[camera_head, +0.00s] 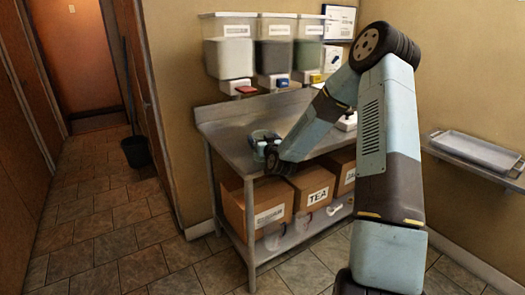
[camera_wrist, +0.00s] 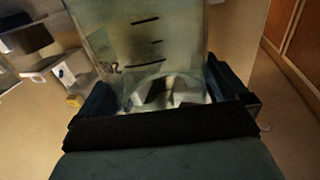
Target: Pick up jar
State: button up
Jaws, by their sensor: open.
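In the wrist view, a clear, pale green see-through vessel with dark marks, likely the jar (camera_wrist: 140,35), stands right in front of my gripper (camera_wrist: 162,95). Its curved glassy part shows between the two dark blue fingers, which are apart, one on each side. I cannot tell whether they touch it. In the head view, my gripper (camera_head: 268,153) is low over the front left of the metal table (camera_head: 228,130). A small pale bluish item (camera_head: 259,147) shows beside it there, partly hidden by my wrist.
Clear dispensers (camera_head: 228,58) hang on the wall above the table. Cardboard boxes (camera_head: 258,205), one marked TEA, and clear jars (camera_head: 272,241) sit on the lower shelf. A metal tray (camera_head: 475,150) lies on a right-hand shelf.

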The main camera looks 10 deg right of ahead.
jog(key=shift+c, duration=0.5)
jog(key=c, duration=1.2)
